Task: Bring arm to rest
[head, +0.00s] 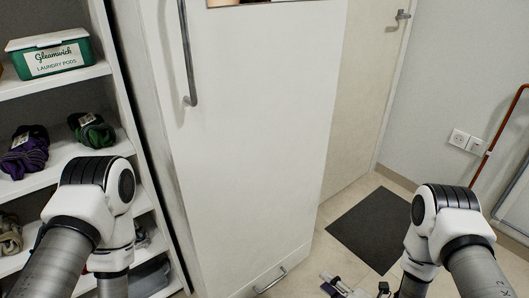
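My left arm (95,215) comes in from the lower left and bends downward in front of the shelves. Its gripper is out of view below the frame. My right arm (440,225) comes in from the lower right and also bends downward. Part of my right gripper (345,288) shows at the bottom edge, above the tiled floor. It is cut off by the frame, so I cannot tell whether it is open or shut. I see nothing held in the part that shows.
A tall white cabinet (240,140) with a metal handle stands ahead. Shelves at left hold a green laundry pods box (50,58) and rolled socks (25,150). A dark mat (378,226) lies before a door (362,100). A red pipe (500,130) is at right.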

